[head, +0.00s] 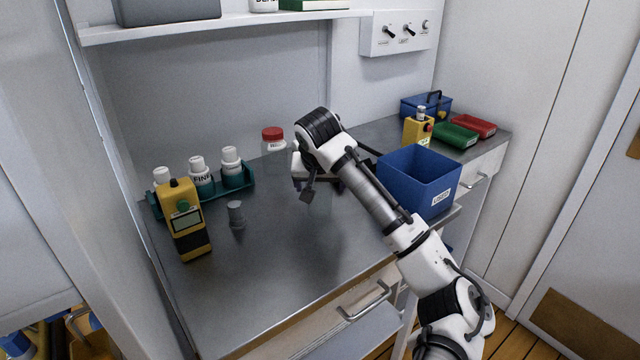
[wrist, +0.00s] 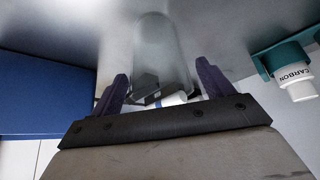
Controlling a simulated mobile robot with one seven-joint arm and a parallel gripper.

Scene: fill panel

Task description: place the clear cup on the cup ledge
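The clear cup (wrist: 158,50) shows in the wrist view as a translucent, smoky cylinder between and beyond my fingertips. My gripper (wrist: 163,72) is open there, with a dark finger on each side and narrow gaps beside the cup. In the head view my gripper (head: 306,192) is low over the middle of the counter, pointing down, and the arm partly hides it. I cannot make out the cup clearly there. A dark, flat piece lies behind my wrist in the head view; I cannot tell whether it is the cup ledge.
A blue bin (head: 418,182) stands right of my arm. On the left are a teal rack (head: 240,182) of white-capped bottles, a yellow handheld meter (head: 185,222) and a small grey cylinder (head: 236,213). A red-capped jar (head: 272,140) stands behind my gripper. The front counter (head: 290,275) is clear.

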